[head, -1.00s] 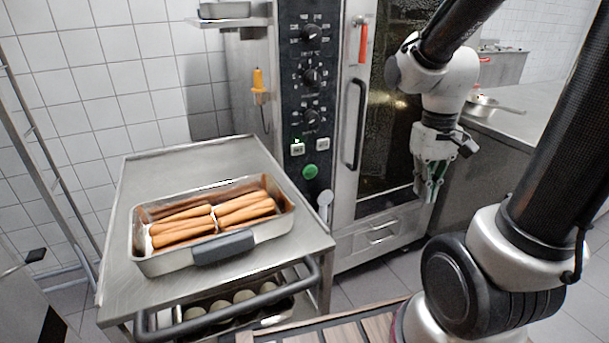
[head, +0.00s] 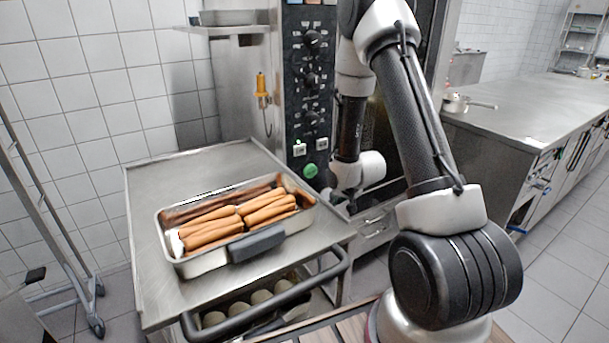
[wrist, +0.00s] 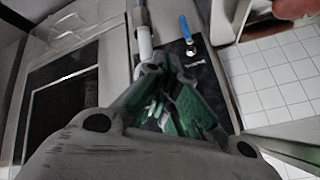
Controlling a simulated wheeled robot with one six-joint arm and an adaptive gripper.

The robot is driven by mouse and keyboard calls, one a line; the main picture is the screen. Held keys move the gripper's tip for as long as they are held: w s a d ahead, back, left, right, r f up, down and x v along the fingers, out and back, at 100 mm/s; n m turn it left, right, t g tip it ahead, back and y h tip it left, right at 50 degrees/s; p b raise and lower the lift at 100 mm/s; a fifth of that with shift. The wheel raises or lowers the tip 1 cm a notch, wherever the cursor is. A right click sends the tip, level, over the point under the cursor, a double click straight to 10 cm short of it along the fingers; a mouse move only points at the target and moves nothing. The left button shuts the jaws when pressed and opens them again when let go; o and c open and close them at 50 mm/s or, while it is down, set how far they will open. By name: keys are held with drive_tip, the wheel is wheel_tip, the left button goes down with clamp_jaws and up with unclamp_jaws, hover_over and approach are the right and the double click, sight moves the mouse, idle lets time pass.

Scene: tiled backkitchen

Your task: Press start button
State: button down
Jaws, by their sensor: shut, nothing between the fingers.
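The green round start button (head: 309,170) sits low on the oven's black control panel (head: 296,110), below the knobs and two small white switches. My arm's wrist end is right of the button, in front of the oven door's lower left. My gripper is mostly hidden behind the wrist in the head view. In the wrist view, my gripper (wrist: 165,105) is shut and empty, its green-and-grey fingers close together. I cannot make out the button in the wrist view. No contact between gripper and button is visible.
A steel trolley (head: 150,190) stands left, close to the oven, bearing a deep pan (head: 208,262) of sausages. Its front handle (head: 270,308) juts out. A steel counter (head: 530,110) with a pan (head: 456,102) stands right.

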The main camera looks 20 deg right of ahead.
sight(311, 171)
drive_tip(key=shift+w+a+r+m+t, duration=0.2)
drive_tip(key=shift+w+r+m+t, duration=0.4)
drive_tip(key=shift+w+r, duration=0.4)
drive_tip(key=shift+w, duration=0.1)
drive_tip(key=w+a, duration=0.1)
drive_tip(key=w, duration=0.7)
drive_tip(key=shift+w+a, duration=0.25)
drive_tip(key=shift+a, duration=0.05)
drive_tip(key=shift+w, duration=0.1)
idle(0.6)
drive_tip(key=shift+w+a, duration=0.1)
drive_tip(key=shift+w, duration=0.25)
drive_tip(key=shift+w, duration=0.4)
idle(0.6)
drive_tip(key=shift+s, duration=0.85)
